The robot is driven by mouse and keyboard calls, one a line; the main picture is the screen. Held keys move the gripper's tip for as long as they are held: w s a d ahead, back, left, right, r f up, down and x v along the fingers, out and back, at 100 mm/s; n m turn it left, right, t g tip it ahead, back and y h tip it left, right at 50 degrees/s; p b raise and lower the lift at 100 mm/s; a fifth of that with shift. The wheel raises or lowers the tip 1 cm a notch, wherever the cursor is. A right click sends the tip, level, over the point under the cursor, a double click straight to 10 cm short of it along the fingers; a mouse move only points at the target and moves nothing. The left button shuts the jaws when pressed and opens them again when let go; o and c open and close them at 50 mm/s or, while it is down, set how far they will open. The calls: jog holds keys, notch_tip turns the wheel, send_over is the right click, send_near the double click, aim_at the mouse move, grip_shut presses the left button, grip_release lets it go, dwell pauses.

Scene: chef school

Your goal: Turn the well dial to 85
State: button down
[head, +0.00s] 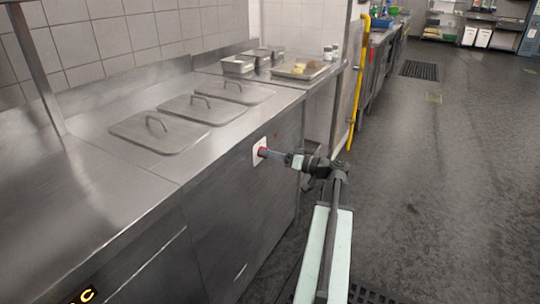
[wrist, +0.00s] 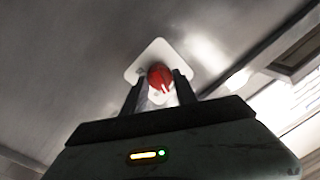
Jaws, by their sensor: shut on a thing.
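The well dial (wrist: 160,76) is a red knob with a light pointer mark, set on a white plate (wrist: 151,50). In the head view the white plate (head: 258,158) is fixed on the steel front panel of the counter, and a little of the red dial (head: 263,151) shows. My gripper (head: 268,153) reaches it from the right. In the wrist view my gripper (wrist: 161,84) has one finger on each side of the red knob, shut on it. The scale numbers on the plate cannot be read, so the setting cannot be told.
The steel counter (head: 150,190) has several lidded wells (head: 160,132) above the dial. A tray with food (head: 300,69) and steel pans (head: 238,64) stand further back. A yellow pipe (head: 358,80) rises by the wall end. The floor (head: 430,180) on the right is open.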

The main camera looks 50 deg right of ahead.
jog(key=m+h, duration=0.1)
jog(key=m, duration=1.3)
jog(key=m+h, duration=0.1)
jog(key=m, duration=1.3)
jog(key=shift+a+t, duration=0.2)
jog(key=shift+t, duration=0.2)
jog(key=shift+m, duration=0.4)
jog(key=c, duration=1)
grip_release()
jog(key=shift+f, duration=0.1)
jog(key=shift+o, duration=0.2)
jog(key=shift+s, duration=0.1)
